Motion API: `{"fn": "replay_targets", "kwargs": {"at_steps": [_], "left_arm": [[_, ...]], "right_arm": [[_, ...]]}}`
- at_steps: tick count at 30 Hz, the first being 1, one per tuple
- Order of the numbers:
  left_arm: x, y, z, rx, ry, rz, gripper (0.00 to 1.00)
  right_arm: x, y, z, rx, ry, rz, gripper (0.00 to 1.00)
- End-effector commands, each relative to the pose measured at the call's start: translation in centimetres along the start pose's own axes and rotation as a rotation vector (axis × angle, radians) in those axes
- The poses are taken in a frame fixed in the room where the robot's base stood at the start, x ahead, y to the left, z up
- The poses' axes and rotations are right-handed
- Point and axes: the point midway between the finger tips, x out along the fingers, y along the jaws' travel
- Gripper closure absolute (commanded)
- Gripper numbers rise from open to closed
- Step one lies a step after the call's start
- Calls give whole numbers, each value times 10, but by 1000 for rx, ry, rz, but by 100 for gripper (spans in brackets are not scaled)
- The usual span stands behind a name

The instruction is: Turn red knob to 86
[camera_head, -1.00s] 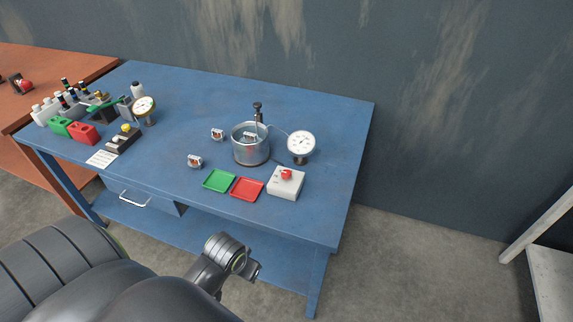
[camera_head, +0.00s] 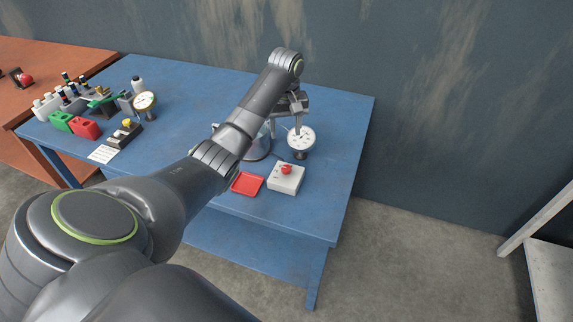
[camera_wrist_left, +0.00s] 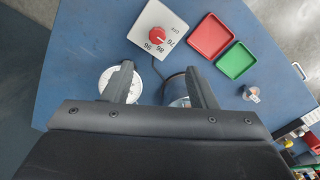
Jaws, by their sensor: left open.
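The red knob (camera_head: 286,169) sits on top of a white box (camera_head: 287,185) near the front right of the blue table. In the left wrist view the red knob (camera_wrist_left: 157,38) shows on the white box (camera_wrist_left: 143,22), with 76, 86 and 96 printed around it. The knob's exact setting is too small to read. My left gripper (camera_head: 297,128) points down, above and behind the box, in front of the white dial gauge. In the left wrist view the left gripper (camera_wrist_left: 160,80) is open and empty, with the knob beyond its fingertips. My right gripper is out of view.
The dial gauge (camera_head: 301,139) and a metal pot (camera_head: 258,148), partly hidden by my arm, stand close behind the box. A red tray (camera_head: 247,184) lies left of it; a green tray (camera_wrist_left: 236,60) is beside that. Bottles and blocks fill the table's left end.

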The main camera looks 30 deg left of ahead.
Motion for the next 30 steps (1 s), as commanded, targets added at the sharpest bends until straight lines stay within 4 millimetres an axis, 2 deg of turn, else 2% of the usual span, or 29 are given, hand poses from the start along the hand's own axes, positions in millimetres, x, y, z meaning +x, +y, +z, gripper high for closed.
{"fn": "replay_targets", "kwargs": {"at_steps": [3,8,11,20,24,30], "left_arm": [[-15,4,-7,-34,-13,5,48],[-9,4,-8,-43,-20,5,48],[6,4,-7,-43,-21,3,48],[71,4,-5,-41,-21,3,48],[100,4,-5,-41,-20,2,48],[133,5,-5,-40,-17,4,48]], "right_arm": [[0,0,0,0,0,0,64],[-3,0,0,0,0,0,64],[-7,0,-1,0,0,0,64],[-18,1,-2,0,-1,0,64],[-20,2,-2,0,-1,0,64],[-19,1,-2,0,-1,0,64]]}}
